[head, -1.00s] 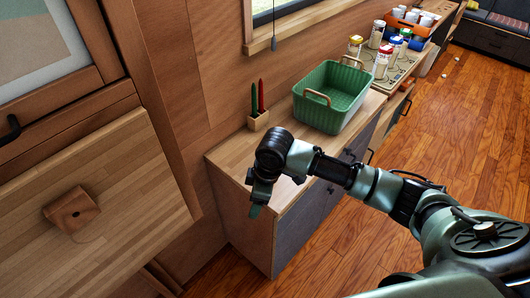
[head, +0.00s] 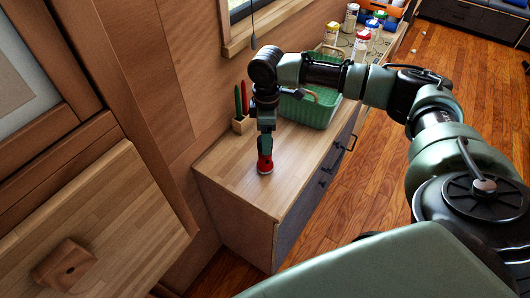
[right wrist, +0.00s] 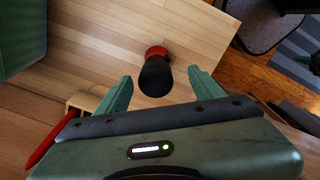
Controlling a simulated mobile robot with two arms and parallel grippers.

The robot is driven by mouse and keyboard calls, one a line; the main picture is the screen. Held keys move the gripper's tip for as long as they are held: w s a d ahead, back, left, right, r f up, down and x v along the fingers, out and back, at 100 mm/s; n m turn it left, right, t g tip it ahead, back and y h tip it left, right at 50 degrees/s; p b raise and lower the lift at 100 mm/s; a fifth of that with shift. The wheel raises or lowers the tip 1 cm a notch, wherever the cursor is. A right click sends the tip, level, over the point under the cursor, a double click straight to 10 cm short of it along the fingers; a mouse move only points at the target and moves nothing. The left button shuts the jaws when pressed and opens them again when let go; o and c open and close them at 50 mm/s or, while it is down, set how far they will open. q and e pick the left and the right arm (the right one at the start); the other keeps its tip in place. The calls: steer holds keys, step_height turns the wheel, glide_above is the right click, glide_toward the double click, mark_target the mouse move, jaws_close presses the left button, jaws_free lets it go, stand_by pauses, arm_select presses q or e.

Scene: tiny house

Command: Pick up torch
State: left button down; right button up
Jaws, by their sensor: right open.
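The torch has a red end and a black body. In the head view its red end (head: 265,164) shows on the wooden counter top (head: 222,165), just below my right gripper (head: 265,145). In the right wrist view the torch (right wrist: 155,77) lies between the two green fingers of my right gripper (right wrist: 160,76), with clear gaps on both sides. That gripper is open and empty. In the head view the fingers and wrist hide most of the torch. My left gripper is in neither view.
A green basket (head: 312,112) stands on the counter behind my right arm. A wooden holder (head: 241,126) with a red and a green item stands by the wall. Several bottles (head: 360,44) stand farther back. A wooden block (head: 64,264) sits on the left surface.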

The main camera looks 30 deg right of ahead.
mark_target(265, 157)
steer(key=f, duration=0.3)
steer(key=shift+w+p, duration=0.3)
steer(key=shift+w, duration=0.1)
steer(key=shift+f, duration=0.5)
steer(key=c, duration=1.5)
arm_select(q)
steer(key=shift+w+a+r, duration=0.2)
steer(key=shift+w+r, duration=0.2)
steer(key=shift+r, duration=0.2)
arm_select(e)
steer(key=shift+r, duration=0.15)
